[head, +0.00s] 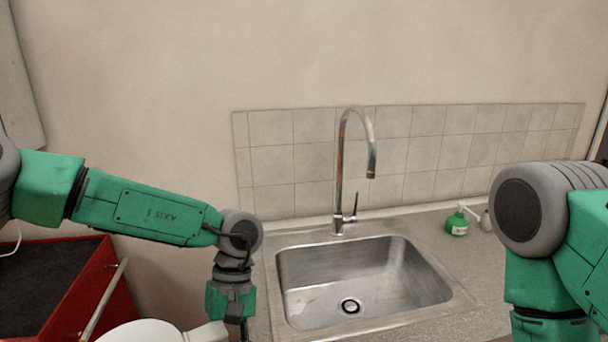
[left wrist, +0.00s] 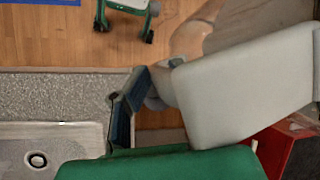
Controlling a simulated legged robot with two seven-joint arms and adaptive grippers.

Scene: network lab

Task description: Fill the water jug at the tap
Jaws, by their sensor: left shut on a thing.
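The white water jug (head: 152,331) shows in the head view only at the bottom edge, left of the sink; the rest is cut off. In the left wrist view the pale jug (left wrist: 240,85) fills the right side, beside the counter. My left gripper (left wrist: 130,100) is shut on the jug; the exact hold is partly hidden. In the head view my left gripper (head: 238,333) is at the bottom edge, near the sink's left side. The chrome tap (head: 340,165) arches over the empty steel sink (head: 320,313), with no water visible. My right gripper is out of view.
A green soap bottle (head: 457,223) stands on the grey counter (head: 480,262) right of the sink. A red cabinet (head: 103,285) is at the left. A wheeled green frame (left wrist: 125,8) stands on the wooden floor (left wrist: 60,40). The basin is clear.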

